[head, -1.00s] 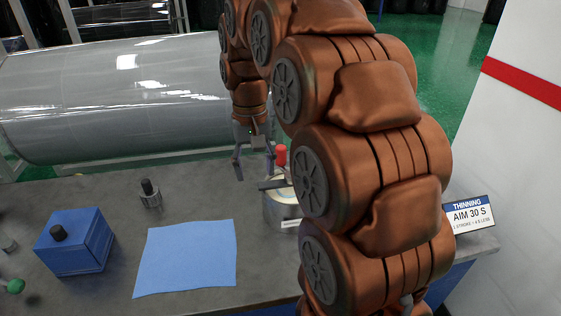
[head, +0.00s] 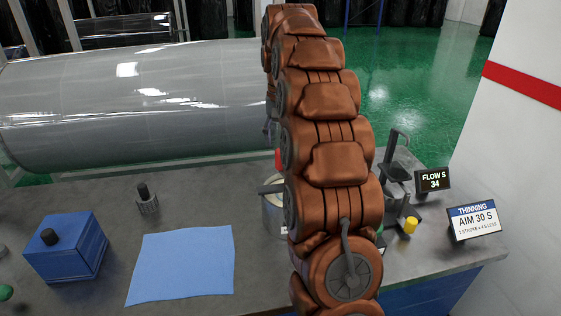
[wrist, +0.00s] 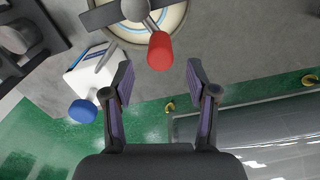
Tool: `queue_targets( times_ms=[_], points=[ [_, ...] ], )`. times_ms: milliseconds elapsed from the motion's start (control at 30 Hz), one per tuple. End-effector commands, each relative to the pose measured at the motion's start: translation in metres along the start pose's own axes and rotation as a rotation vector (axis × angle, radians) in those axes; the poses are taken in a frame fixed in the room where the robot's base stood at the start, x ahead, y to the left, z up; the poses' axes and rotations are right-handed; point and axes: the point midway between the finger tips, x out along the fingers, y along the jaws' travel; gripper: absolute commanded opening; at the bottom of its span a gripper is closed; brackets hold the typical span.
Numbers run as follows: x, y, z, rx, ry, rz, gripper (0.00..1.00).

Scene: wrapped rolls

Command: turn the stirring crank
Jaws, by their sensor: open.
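The stirring crank is a dark flat bar (wrist: 103,17) with a red knob (wrist: 160,52), over a round pot with a pale inside (wrist: 170,24). In the head view, the pot (head: 271,212) stands on the bench, partly hidden by my arm, with a sliver of the red knob (head: 278,158) showing. My gripper (wrist: 160,76) is open and empty in the wrist view. The red knob lies just beyond the fingertips, roughly centred between them, and contact cannot be told. In the head view my arm hides most of the gripper.
A blue cloth (head: 182,265), a blue box (head: 68,248) and a small metal weight (head: 147,199) lie left. A dark stand (head: 397,165), a flow display (head: 432,180) and an "AIM 30 S" sign (head: 473,220) stand right. A large wrapped roll (head: 130,110) lies behind the bench.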

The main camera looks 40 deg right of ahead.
Motion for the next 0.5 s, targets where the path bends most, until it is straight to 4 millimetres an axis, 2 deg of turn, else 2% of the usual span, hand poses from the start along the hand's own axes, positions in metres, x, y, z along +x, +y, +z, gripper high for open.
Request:
queue_targets(
  times_ms=[500],
  points=[
    [0.048, 0.000, 0.001, 0.000, -0.002, 0.000, 0.58]
  ],
)
